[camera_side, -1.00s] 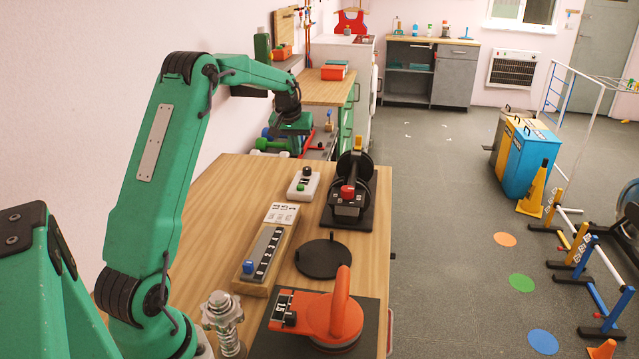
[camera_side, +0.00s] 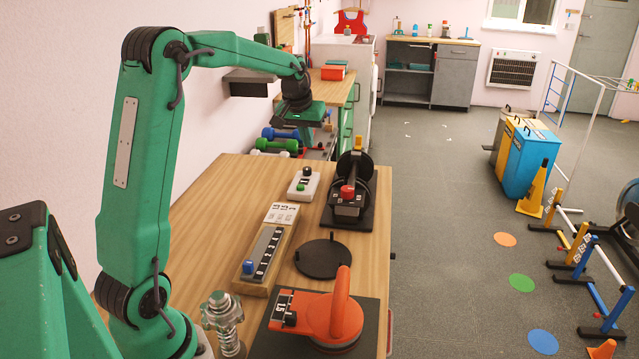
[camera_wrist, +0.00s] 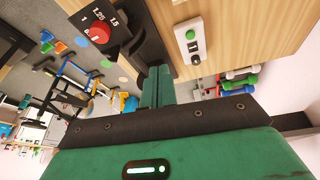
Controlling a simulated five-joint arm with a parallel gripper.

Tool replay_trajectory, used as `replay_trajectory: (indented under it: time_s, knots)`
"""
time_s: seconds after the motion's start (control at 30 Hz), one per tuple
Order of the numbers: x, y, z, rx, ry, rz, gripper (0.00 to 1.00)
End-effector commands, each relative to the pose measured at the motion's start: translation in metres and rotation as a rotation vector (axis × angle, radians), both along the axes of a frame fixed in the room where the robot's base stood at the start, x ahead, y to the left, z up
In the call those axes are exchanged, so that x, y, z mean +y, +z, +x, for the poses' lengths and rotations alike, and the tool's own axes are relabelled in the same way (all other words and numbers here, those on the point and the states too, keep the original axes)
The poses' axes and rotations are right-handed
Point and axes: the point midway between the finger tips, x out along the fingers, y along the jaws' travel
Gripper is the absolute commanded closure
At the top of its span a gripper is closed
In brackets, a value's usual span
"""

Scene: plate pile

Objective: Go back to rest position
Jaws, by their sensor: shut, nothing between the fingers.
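A flat black disc (camera_side: 322,259) lies on the table.
A slider box with a blue knob (camera_side: 249,267) and a white button box (camera_side: 304,183) stand on the table. A clear ribbed object (camera_side: 223,315) stands near my base. Dumbbells (camera_side: 277,145) lie on a rack beyond the table. The wall is at the left.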

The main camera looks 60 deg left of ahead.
Motion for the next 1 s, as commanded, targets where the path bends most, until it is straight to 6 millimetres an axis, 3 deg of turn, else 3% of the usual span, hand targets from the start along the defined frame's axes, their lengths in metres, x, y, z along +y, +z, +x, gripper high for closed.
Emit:
replay_trajectory:
  time_s: [0.2,0.53,1.0]
  knots:
    - [-0.058,0.03,-0.027,-0.02,-0.099,0.018,1.0]
    - [-0.133,0.054,-0.081,-0.047,-0.243,0.04,1.0]
    - [-0.212,0.051,-0.173,-0.09,-0.445,0.068,1.0]
